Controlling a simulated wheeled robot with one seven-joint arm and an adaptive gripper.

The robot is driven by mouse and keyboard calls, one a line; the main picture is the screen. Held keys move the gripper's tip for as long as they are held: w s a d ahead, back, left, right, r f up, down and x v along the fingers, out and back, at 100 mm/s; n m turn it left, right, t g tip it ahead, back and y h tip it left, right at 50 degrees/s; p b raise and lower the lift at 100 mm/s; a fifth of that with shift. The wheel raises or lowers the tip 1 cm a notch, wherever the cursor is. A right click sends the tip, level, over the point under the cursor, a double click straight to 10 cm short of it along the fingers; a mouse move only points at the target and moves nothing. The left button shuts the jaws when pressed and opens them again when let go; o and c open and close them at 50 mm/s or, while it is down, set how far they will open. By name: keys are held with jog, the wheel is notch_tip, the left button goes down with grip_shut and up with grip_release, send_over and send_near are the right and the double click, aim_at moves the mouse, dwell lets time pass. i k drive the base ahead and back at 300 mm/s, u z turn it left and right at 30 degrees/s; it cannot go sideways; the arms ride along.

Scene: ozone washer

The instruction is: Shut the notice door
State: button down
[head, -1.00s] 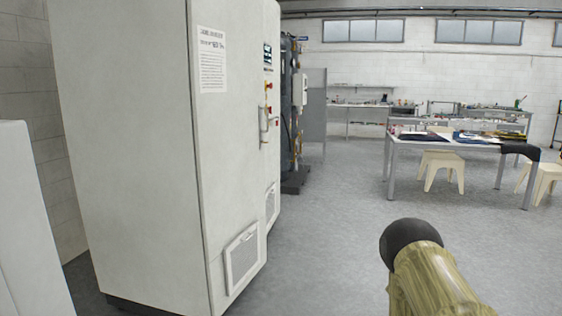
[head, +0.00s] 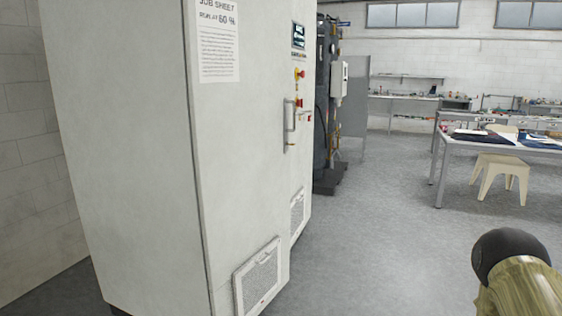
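The notice door (head: 240,150) is the pale front panel of a tall white cabinet on the left in the head view. A printed job sheet (head: 218,42) is on its upper part and a vent grille (head: 257,277) is low on it. A metal handle (head: 289,124) stands near its right edge. The lower right edge of the panel looks stepped from the panel behind it; I cannot tell how far the door is open. My gripper is not in view.
A workbench (head: 438,160) and a cream stool (head: 500,178) are at the right. Grey floor (head: 390,250) is clear between them. Part of my arm shows at lower right.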

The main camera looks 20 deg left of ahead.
aim_at(238, 52)
jog(key=u, duration=0.65)
jog(key=i, duration=1)
jog(key=u, duration=0.8)
